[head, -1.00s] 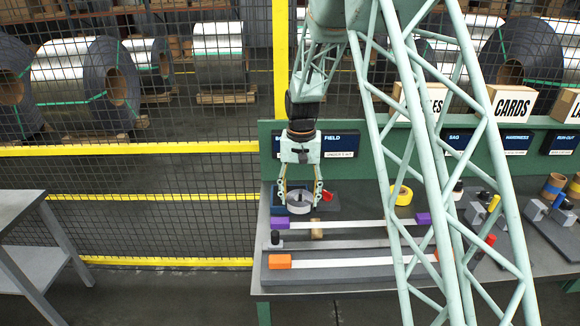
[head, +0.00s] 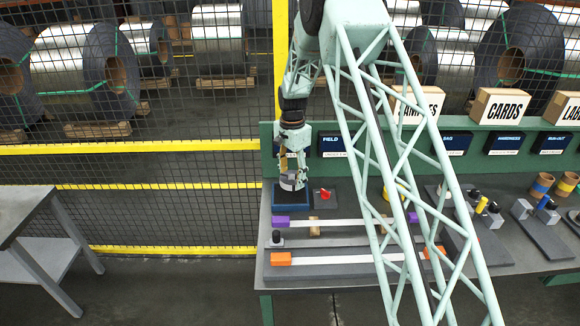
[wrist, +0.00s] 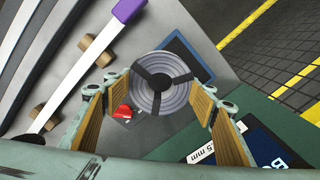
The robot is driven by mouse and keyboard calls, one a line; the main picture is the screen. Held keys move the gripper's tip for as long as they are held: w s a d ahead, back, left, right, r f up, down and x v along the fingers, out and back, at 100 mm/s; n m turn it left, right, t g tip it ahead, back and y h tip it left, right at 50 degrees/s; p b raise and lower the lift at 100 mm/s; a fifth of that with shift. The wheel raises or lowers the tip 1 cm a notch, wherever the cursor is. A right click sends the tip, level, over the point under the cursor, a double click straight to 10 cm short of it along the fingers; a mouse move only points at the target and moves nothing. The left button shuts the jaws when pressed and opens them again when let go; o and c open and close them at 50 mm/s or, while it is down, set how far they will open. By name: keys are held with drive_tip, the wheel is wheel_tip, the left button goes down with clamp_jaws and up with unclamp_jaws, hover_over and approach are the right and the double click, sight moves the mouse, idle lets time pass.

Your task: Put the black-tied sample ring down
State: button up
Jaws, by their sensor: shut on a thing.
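The sample ring (wrist: 163,84) is a grey coil with three black ties, seen face-on in the wrist view. My gripper (wrist: 158,100) is shut on it, with wood-coloured finger pads on either side of its rim. In the head view the ring (head: 288,183) hangs at the end of my gripper (head: 290,175), over the back part of a dark pad with a blue border (head: 290,206). The ring hides part of this pad in the wrist view (wrist: 190,55). I cannot tell whether the ring touches the pad.
A red object (head: 325,195) lies just right of the pad. White strips with purple (head: 281,222) and orange (head: 280,259) end blocks lie nearer the bench front. Label panels (head: 340,143) and a wire fence (head: 180,165) stand behind.

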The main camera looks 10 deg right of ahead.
sight(290, 172)
drive_tip(key=shift+w+f+m+p, duration=0.1)
drive_tip(key=shift+w+m+p, duration=1.5)
drive_tip(key=shift+w, duration=0.2)
drive_tip(key=shift+f+b, duration=0.15)
drive_tip(key=shift+b, duration=0.3)
drive_tip(key=shift+f+b, duration=2.3)
drive_tip(key=shift+f, duration=1.5)
drive_tip(key=shift+f, duration=0.35)
drive_tip(key=o, duration=1.2)
drive_tip(key=shift+c, duration=0.2)
drive_tip(key=shift+r, duration=6)
